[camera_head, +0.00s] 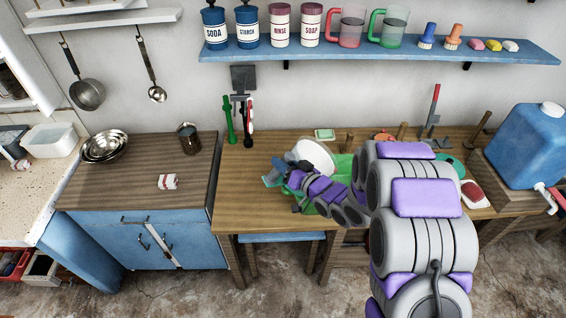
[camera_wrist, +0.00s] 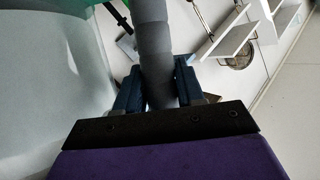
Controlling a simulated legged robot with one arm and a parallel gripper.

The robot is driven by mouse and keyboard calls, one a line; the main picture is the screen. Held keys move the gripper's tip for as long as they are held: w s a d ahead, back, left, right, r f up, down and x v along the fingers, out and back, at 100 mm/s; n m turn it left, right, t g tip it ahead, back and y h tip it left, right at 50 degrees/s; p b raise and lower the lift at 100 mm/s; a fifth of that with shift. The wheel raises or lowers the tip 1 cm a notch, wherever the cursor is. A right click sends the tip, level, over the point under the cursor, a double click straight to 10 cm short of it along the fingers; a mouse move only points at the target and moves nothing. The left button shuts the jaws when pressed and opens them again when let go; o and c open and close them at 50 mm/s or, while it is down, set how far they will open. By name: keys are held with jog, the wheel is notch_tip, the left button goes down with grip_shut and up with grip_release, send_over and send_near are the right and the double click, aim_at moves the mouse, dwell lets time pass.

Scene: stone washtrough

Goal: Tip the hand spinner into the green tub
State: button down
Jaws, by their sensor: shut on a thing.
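The hand spinner appears as a white drum (camera_head: 316,155) on the wooden bench, partly hidden by my arm. It looks tilted. In the wrist view, its pale wall (camera_wrist: 35,100) fills the left side. My gripper (camera_head: 281,172) is at the drum's left side. In the wrist view, my gripper (camera_wrist: 157,88) has its two dark blue jaws shut on a grey round handle (camera_wrist: 155,40). The green tub (camera_head: 343,164) lies under and behind the drum, mostly hidden by my arm. I cannot see inside the drum or the tub.
The wooden bench (camera_head: 245,200) is clear at its left front. A blue shelf (camera_head: 380,52) with jars and mugs hangs above. A blue water container (camera_head: 525,140) stands at the right. A steel cup (camera_head: 189,139) and metal bowls (camera_head: 104,147) stand on the left cabinet.

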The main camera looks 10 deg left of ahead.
jog(key=shift+w+d+r+m+y+p, duration=0.25)
jog(key=shift+d+r+p, duration=0.25)
jog(key=shift+p, duration=0.25)
jog(key=shift+w+d+r+m+y+p, duration=0.1)
jog(key=shift+d+r+m+y+p, duration=0.25)
jog(key=shift+p, duration=0.35)
jog(key=shift+d, duration=0.1)
jog(key=shift+w+d+r+m+t+y+p, duration=0.2)
jog(key=shift+d+r+m+p, duration=0.15)
jog(key=shift+d+r+p, duration=0.35)
jog(key=shift+w+d+r+m+t+y+p, duration=0.1)
jog(key=shift+w+d+r+m+t+p, duration=0.1)
jog(key=shift+d+r+m+p, duration=0.4)
jog(key=shift+p, duration=0.35)
jog(key=shift+w+d+r+m+t+y+p, duration=0.3)
jog(key=shift+d+r+m+p, duration=0.2)
jog(key=shift+d+p, duration=0.2)
jog(key=shift+w+d+r+m+t+y+p, duration=0.25)
jog(key=shift+d+r+m+t+p, duration=0.1)
jog(key=shift+d+r+p, duration=0.3)
jog(key=shift+d, duration=0.2)
